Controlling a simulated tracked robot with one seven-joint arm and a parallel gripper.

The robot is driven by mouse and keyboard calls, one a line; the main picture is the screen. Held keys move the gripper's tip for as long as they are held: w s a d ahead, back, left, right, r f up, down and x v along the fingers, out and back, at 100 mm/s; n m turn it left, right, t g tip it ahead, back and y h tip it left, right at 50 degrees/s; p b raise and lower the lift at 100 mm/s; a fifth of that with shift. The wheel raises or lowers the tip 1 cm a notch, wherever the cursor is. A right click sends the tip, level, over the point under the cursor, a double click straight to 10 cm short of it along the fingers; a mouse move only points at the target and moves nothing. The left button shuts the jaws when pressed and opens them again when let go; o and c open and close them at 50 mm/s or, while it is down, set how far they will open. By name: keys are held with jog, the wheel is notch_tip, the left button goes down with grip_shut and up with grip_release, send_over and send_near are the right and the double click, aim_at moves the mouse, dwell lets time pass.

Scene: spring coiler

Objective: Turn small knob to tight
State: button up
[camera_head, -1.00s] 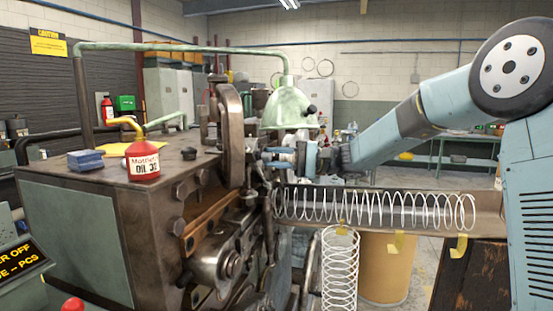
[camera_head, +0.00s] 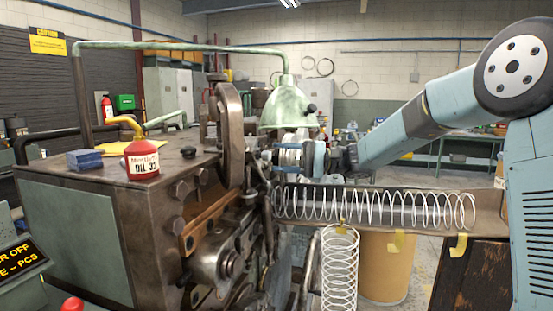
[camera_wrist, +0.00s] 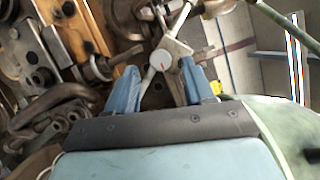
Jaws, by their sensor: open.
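A small round grey knob (camera_wrist: 161,60) with a red mark on its face shows in the wrist view, ahead of my fingertips. Pale rods or lever arms stick out around it. My gripper (camera_wrist: 160,76) is open, with one blue finger on each side of the space just below the knob. I see no contact with the knob, but the depth is hard to judge. In the head view my gripper (camera_head: 279,157) points left at the coiler's side, beneath the green lamp shade. The small knob cannot be made out there.
The coiler's bulky body (camera_head: 75,230) fills the left, with a red oil can (camera_head: 142,162) and blue block (camera_head: 85,159) on top. A green lamp shade (camera_head: 288,105) hangs just above my gripper. A trough (camera_head: 490,212) with a long spring (camera_head: 375,207) lies below.

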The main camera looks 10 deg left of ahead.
jog(key=v, duration=1.1)
jog(key=shift+w+d, duration=0.2)
jog(key=shift+d, duration=0.15)
jog(key=shift+s+f, duration=0.1)
jog(key=s+d+f+t+h, duration=0.2)
jog(key=s+h, duration=0.2)
jog(key=s, duration=0.3)
jog(key=s+d+f+t+h, duration=0.1)
jog(key=s+d+f+h, duration=0.2)
jog(key=s, duration=0.4)
jog(key=s+d+f+t+h, duration=0.1)
jog(key=s+d+t+h, duration=0.3)
jog(key=s+d, duration=0.4)
jog(key=s+d+f+m+t+h, duration=0.1)
jog(key=s+d+t+h, duration=0.3)
jog(key=d, duration=0.9)
jog(key=s+h, duration=0.3)
jog(key=s, duration=0.2)
jog(key=shift+d+f, duration=0.15)
jog(key=shift+f, duration=0.15)
jog(key=shift+c, duration=1)
jog(key=shift+w, duration=0.1)
